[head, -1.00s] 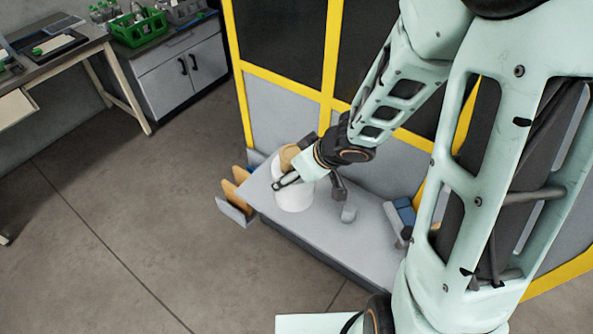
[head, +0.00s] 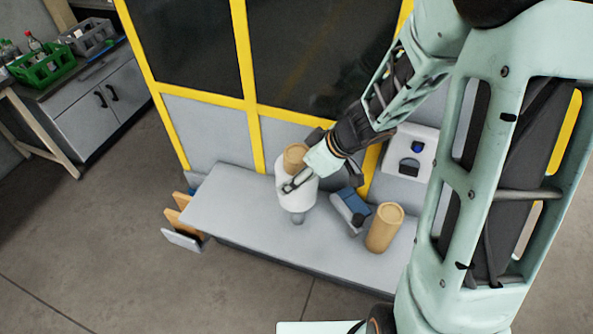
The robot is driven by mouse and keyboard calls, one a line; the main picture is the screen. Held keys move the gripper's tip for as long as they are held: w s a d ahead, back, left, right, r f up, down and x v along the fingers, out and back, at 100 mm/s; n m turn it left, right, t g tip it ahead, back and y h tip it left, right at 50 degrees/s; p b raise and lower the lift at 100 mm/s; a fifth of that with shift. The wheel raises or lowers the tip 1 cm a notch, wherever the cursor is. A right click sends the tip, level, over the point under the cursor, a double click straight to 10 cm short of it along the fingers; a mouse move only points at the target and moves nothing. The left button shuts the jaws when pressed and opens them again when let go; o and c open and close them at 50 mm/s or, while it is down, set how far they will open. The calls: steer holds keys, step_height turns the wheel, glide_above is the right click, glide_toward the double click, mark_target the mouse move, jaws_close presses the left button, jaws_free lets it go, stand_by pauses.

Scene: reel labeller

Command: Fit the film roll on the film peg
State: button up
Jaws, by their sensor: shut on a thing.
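The film roll is a white cylinder with a tan core (head: 283,192), upright above the grey shelf of the machine. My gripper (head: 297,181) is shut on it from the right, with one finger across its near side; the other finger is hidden. A small grey rounded part (head: 298,218) shows directly below the roll, above the shelf. It may belong to the film peg, but the roll hides the rest. I cannot tell whether the roll touches it.
On the grey shelf (head: 235,215), right of the roll, are a blue-and-grey device (head: 354,206) and an upright tan tube (head: 384,230). Behind are yellow-framed dark panels (head: 320,55) and a white panel (head: 425,145). Tan pieces (head: 180,208) stick out at the shelf's left end.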

steer(key=shift+w+d, duration=0.1)
steer(key=shift+d, duration=0.05)
step_height(320, 180, down, 4)
steer(key=b, duration=0.5)
steer(key=shift+b, duration=0.3)
steer(key=shift+f+b, duration=2.45)
steer(key=shift+f, duration=1.45)
steer(key=o, duration=2)
